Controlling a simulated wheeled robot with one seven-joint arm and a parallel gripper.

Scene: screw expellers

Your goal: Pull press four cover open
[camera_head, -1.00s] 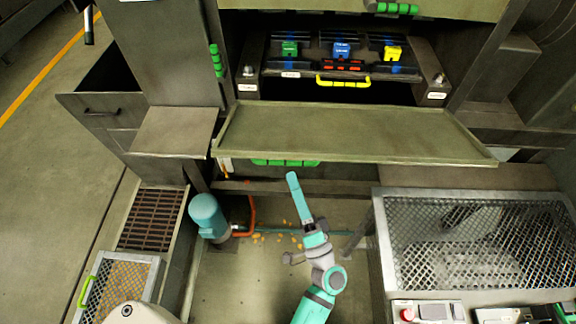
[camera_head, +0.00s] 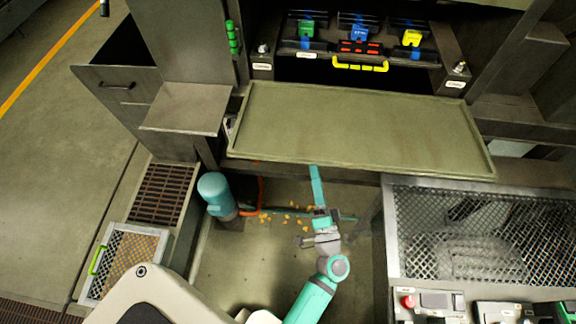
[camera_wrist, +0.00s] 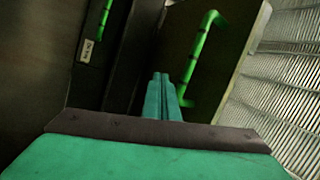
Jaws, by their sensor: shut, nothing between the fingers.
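My gripper (camera_head: 315,170) is teal, with its fingers pointing up the picture to the near edge of the olive flap. In the wrist view the two narrow fingers (camera_wrist: 163,78) are shut together and empty. A long green handle (camera_wrist: 200,58) stands on a dark panel (camera_wrist: 215,30) just right of the fingertips; no contact is clear. Another green handle (camera_wrist: 104,18) shows at the upper left, above a small white label (camera_wrist: 86,50) too blurred to read. I cannot tell which panel is press four's cover.
The wide olive flap (camera_head: 350,125) juts out above my gripper. Behind it is a bay with a yellow handle (camera_head: 360,66) and coloured blocks. A teal motor (camera_head: 216,194) stands left, a mesh guard (camera_head: 480,235) right. Floor between them holds yellow scraps.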

